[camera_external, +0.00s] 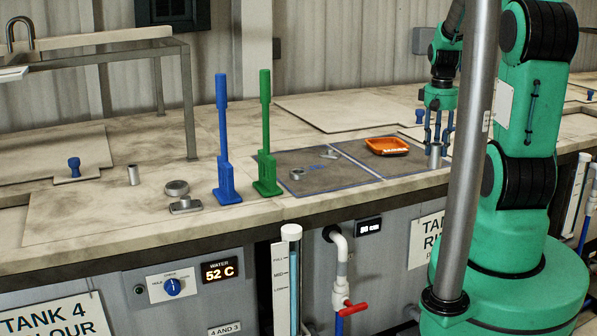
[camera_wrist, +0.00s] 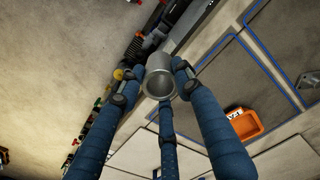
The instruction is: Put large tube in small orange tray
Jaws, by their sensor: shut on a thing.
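A grey metal tube (camera_wrist: 159,84) is held between the blue fingers of my gripper (camera_wrist: 157,88) in the wrist view, its open end facing the camera. In the external view my gripper (camera_external: 438,138) points down at the right of the worktop, closed around the tube (camera_external: 435,156). I cannot tell whether the tube's lower end touches the worktop. The small orange tray (camera_external: 387,146) lies left of my gripper on a dark, blue-edged panel. The tray also shows at the lower right of the wrist view (camera_wrist: 246,124). It holds no tube.
Small metal parts (camera_external: 297,174) lie on the dark panel. A green upright tool (camera_external: 265,140) and a blue one (camera_external: 223,150) stand left of it. Further left are a knobbed metal piece (camera_external: 180,196) and a short metal cylinder (camera_external: 133,175). A grey pole (camera_external: 472,150) stands in front.

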